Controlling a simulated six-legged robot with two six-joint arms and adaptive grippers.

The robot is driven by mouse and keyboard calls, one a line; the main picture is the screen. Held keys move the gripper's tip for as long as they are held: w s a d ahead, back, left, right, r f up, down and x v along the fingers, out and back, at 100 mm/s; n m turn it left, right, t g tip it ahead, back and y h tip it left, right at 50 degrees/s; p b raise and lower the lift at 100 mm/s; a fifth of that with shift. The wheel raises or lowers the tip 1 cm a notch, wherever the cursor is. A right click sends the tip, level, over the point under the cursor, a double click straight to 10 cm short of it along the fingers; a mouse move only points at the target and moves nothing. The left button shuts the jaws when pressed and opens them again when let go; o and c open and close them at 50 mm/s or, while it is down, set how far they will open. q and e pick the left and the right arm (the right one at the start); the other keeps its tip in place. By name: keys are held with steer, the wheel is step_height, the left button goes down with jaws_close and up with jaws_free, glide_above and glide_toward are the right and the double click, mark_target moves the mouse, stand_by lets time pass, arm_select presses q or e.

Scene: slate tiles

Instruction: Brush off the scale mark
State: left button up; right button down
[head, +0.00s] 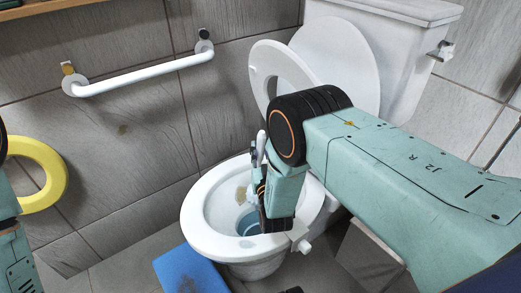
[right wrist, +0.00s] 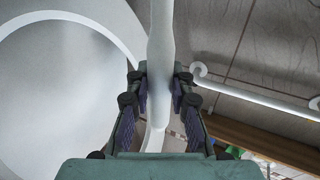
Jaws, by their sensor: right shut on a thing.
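The white toilet bowl (head: 196,215) stands with its seat and lid raised. A tan scale mark (head: 241,194) shows on the inner wall of the bowl, above the water, just left of my right gripper. My right gripper (head: 260,184) is over the bowl, shut on the white handle of a brush (head: 261,145). In the right wrist view the handle (right wrist: 161,45) runs between the two dark finger pads. The brush head is not visible; my arm covers part of the bowl. My left gripper is not in view; only parts of my left arm show at the left edge.
A white grab rail (head: 140,77) runs along the tiled wall. A yellow ring (head: 57,178) is at the far left. A blue object (head: 186,268) lies on the floor before the toilet. The cistern (head: 402,60) stands behind the raised lid.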

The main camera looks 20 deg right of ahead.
steer(key=shift+w+a+f, duration=0.1)
steer(key=shift+w+f, duration=0.15)
steer(key=shift+w, duration=0.05)
stand_by(0.4)
steer(key=s+a, duration=0.2)
steer(key=a, duration=0.4)
steer(key=shift+a, duration=0.4)
stand_by(0.8)
steer(key=shift+w+d+f, duration=0.1)
